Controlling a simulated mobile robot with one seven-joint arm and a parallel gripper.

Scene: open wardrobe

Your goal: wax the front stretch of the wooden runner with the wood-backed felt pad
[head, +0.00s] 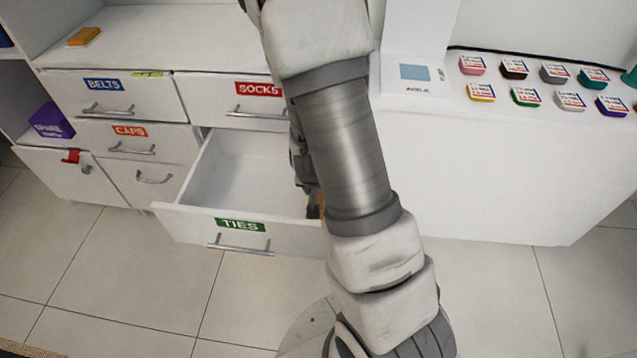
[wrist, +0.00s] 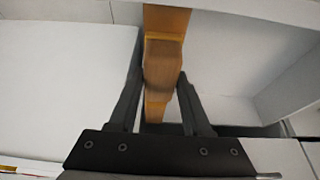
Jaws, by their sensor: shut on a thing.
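My gripper (wrist: 161,72) is shut on the wood-backed felt pad (wrist: 163,62), a brown block between the two dark fingers in the wrist view. The wooden runner (wrist: 167,20) is a narrow orange-brown strip running away from the camera. It shows beyond the pad and again on the near side of it. The pad lies in line with the runner; I cannot tell whether its felt touches the wood. In the head view my arm hides the pad and most of the runner, at the right side of the open TIES drawer (head: 240,224).
The open drawer is empty where visible. Closed BELTS (head: 102,84), SOCKS (head: 258,89) and CAPS (head: 129,130) drawers surround it. An orange block (head: 84,36) lies on the top at left. Several coloured tins (head: 525,96) stand on the right counter (head: 480,170). A purple box (head: 52,120) sits at far left.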

